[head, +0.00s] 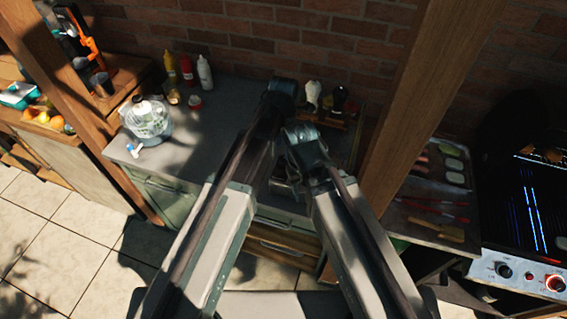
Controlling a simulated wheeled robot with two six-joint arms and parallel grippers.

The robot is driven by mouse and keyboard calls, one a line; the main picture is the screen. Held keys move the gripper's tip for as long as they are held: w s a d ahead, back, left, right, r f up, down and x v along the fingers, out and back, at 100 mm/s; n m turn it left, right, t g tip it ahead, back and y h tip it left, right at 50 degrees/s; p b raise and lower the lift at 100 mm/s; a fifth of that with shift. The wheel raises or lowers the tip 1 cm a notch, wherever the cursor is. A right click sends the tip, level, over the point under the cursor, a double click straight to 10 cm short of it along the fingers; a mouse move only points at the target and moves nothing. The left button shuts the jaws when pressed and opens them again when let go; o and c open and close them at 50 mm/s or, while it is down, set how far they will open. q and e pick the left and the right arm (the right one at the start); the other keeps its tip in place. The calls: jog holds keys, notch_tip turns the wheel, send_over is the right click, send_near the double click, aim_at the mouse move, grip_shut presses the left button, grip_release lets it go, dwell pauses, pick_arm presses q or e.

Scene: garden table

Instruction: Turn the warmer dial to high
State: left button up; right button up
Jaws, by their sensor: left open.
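A steel control panel (520,273) at the lower right, in front of a black grill (537,205), carries a dark round dial (504,270) and a dial with an orange-red ring (555,283). A small red spot lies between them. I cannot tell which is the warmer dial, and the settings are too small to read. My left gripper (284,176) is partly hidden between my two arms, in front of the grey counter, far left of the panel. It is open and appears empty. My right arm's upper joint shows beside it, but its gripper is hidden.
A grey counter (235,115) holds a glass bowl (149,120) and several sauce bottles (205,73). A wooden post (425,90) stands between it and a tray of food and tools (435,205). Tiled floor (45,235) is clear at lower left.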

aim_at(284, 159)
pick_arm(q)
notch_tip(284, 159, down, 5)
jog(key=b, duration=0.4)
jog(key=shift+f, duration=0.2)
grip_shut()
